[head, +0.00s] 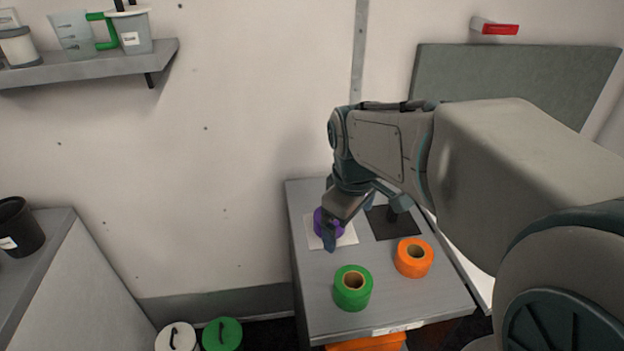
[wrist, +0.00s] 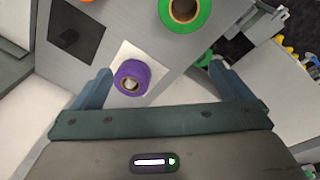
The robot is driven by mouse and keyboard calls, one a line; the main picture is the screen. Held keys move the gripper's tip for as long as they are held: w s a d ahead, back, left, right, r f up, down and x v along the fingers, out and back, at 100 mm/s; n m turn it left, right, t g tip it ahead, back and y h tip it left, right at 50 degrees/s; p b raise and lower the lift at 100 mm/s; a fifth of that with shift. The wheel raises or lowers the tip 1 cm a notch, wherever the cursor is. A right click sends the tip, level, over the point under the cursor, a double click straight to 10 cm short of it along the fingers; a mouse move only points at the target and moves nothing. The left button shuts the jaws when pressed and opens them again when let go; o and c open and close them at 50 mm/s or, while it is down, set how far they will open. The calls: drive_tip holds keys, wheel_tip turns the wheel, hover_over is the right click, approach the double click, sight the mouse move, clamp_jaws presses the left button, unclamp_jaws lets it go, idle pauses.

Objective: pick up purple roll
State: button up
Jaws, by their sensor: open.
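The purple roll (wrist: 131,77) stands on a white square (wrist: 125,52) on the grey counter. In the head view the purple roll (head: 321,222) is partly hidden behind my gripper. My gripper (head: 345,222) is open and points down over the white square. In the wrist view the open fingers of my gripper (wrist: 160,80) show on both sides, with the purple roll between them, closer to the left finger. I cannot tell whether a finger touches it.
A green roll (head: 352,288) and an orange roll (head: 414,258) stand on the counter (head: 320,310) in front. A dark square (head: 385,228) with a black object lies to the right of the white square. The wall is close behind.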

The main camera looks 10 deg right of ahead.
sight(317, 216)
drive_tip(key=w+f+n+g, duration=0.1)
drive_tip(key=w+n+g, duration=0.1)
drive_tip(key=w+n, duration=1.2)
drive_tip(key=shift+y, duration=0.3)
drive_tip(key=f, duration=0.4)
drive_tip(key=w+f, duration=0.1)
drive_tip(key=f, duration=0.4)
drive_tip(key=f+p, duration=0.1)
drive_tip(key=f, duration=0.4)
drive_tip(key=shift+w, duration=0.15)
drive_tip(key=shift+d+r, duration=0.1)
drive_tip(key=c, duration=1.1)
